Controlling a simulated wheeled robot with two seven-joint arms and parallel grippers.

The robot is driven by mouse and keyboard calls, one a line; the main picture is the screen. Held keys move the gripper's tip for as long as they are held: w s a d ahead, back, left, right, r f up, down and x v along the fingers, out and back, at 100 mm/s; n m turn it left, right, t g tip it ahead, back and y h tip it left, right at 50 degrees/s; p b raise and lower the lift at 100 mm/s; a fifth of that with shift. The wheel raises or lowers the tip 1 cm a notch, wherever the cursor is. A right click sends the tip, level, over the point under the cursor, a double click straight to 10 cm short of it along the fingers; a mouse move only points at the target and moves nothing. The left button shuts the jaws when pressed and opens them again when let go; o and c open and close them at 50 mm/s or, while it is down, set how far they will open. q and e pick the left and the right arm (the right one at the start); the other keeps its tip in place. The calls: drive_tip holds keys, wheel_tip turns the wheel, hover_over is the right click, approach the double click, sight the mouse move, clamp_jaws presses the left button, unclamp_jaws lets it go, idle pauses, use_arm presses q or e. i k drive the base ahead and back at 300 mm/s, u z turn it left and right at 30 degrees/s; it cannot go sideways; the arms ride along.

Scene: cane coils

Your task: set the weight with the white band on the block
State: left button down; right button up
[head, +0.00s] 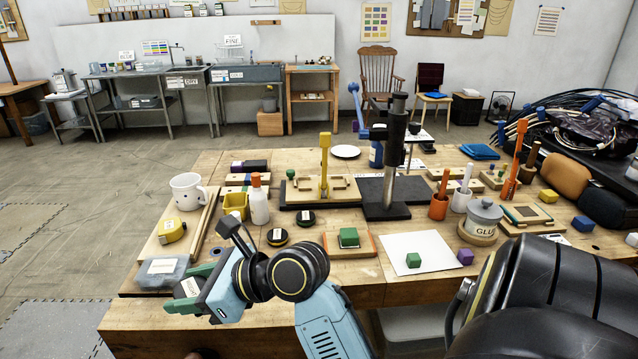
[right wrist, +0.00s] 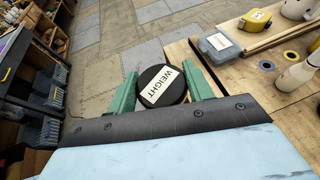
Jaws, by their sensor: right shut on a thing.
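My right gripper (head: 190,288) is shut on a black round weight (right wrist: 161,86). The weight's white label reads WEIGHT in the right wrist view, where it sits between two green fingers; I cannot make out a coloured band on its rim. It is held near the table's front left corner. Two more black round weights with pale labels, one (head: 277,237) nearer and one (head: 306,218) farther, lie on the table. My left gripper is not in view.
A lidded box (head: 160,271), a yellow tape measure (head: 172,231) and a mug (head: 188,191) stand at the left. A white bottle (head: 259,204) stands behind the nearer weight. A white sheet (head: 433,246) bears a green cube (head: 413,260). A dark upright post (head: 396,150) rises mid-table.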

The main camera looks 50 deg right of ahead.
sight(350, 233)
drive_tip(key=u, duration=0.75)
drive_tip(key=k, duration=1)
drive_tip(key=u, duration=0.3)
drive_tip(key=i, duration=1.15)
drive_tip(key=z, duration=1.2)
drive_tip(key=i, duration=1.1)
drive_tip(key=z, duration=1.65)
drive_tip(key=i, duration=0.4)
drive_tip(key=z, duration=0.45)
